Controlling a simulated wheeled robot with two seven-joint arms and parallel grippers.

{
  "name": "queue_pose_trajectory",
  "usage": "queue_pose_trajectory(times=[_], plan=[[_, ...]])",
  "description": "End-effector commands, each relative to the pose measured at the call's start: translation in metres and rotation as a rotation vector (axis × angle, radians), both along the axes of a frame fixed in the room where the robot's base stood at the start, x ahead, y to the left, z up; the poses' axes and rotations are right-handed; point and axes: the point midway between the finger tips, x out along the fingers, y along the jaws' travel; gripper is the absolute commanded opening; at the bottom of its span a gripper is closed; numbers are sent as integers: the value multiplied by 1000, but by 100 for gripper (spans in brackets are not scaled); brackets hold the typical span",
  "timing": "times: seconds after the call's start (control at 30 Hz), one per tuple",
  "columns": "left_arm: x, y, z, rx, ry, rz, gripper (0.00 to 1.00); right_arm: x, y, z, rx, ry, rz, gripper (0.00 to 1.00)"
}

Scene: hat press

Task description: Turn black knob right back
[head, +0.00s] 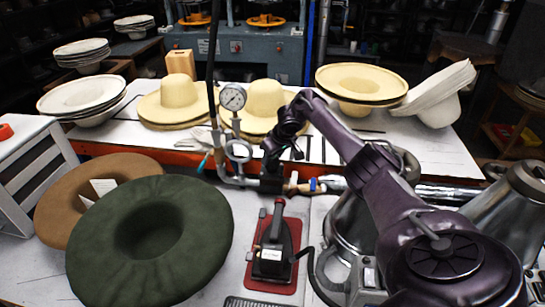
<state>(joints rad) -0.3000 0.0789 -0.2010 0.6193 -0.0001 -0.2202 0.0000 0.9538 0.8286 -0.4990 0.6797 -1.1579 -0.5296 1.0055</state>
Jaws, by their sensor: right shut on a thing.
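My right gripper (274,160) reaches in from the right on its purple arm, with its fingers pointing down at the pipework in the middle. It is shut on the black knob, which the fingers mostly hide. A black valve part (271,186) shows right below the fingertips on the horizontal metal pipe. A round pressure gauge (232,97) stands on the pipe just left of the gripper. My left gripper is not in view.
A green felt hat (150,240) and a brown one (70,205) lie at the front left. A black iron (272,250) stands on a red mat below the pipe. Straw hats (180,97) line the back table. Metal vessels (510,210) crowd the right.

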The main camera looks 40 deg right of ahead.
Motion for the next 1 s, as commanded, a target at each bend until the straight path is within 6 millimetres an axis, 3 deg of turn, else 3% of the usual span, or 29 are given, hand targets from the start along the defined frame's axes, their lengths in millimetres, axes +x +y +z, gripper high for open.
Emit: queue_pose_trajectory(times=[0.5,1.0], plan=[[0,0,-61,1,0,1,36,2,-1,-4,9,-7,452,24],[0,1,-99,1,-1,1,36,2,-2,-4,6,-4,769,24]])
